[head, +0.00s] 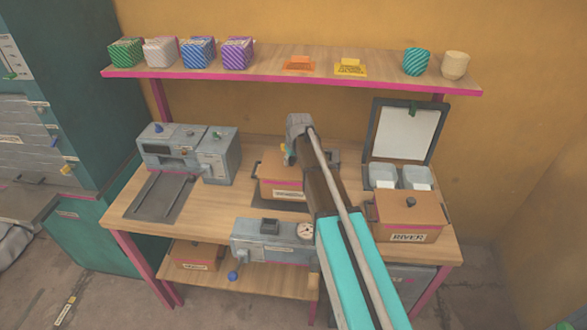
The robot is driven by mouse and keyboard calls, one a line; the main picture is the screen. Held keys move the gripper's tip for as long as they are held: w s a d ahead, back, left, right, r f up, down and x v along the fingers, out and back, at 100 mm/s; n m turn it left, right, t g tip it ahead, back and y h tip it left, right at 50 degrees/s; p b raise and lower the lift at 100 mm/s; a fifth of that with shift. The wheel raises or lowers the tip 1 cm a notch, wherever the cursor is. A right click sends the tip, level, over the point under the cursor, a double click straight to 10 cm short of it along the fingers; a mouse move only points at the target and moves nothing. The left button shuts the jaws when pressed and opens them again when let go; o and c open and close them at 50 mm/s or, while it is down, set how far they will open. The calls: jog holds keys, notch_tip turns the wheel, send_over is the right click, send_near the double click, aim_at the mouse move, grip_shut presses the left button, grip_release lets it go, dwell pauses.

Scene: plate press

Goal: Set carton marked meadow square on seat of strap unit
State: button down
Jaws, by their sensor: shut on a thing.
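A brown carton (281,183) with a pink band and a pale label sits at mid-table, left of my arm. Its label is too small to read. My gripper (292,153) is at the top of this carton, mostly hidden by my wrist and forearm, and is shut on it. A dark flat plate (262,202) shows under and beside the carton. I cannot tell whether the carton rests on the plate or hangs just above it. A grey unit (335,158) behind is mostly covered by my arm. Which machine is the strap unit is not readable.
A grey machine with rails (210,160) stands left; a gauge machine (262,240) is at the front. A carton marked RIVER (405,218) stands right, before grey bins (383,176) and an open-lidded box (403,130). Another carton (197,256) is below. The upper shelf (270,66) holds patterned boxes.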

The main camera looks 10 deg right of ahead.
aim_at(292, 167)
jog(key=shift+w+b+x, duration=0.2)
jog(key=shift+b+x, duration=0.65)
jog(key=shift+x, duration=0.1)
jog(key=shift+d+f+b, duration=0.15)
jog(key=shift+f+b, duration=0.95)
jog(key=shift+b, duration=0.05)
jog(key=shift+f, duration=0.1)
jog(key=shift+c, duration=1.4)
grip_release()
jog(key=a+p+v, duration=0.1)
jog(key=p+v, duration=1)
jog(key=v, duration=0.1)
jog(key=shift+d+p, duration=0.3)
jog(key=shift+d, duration=0.1)
jog(key=shift+s, duration=0.15)
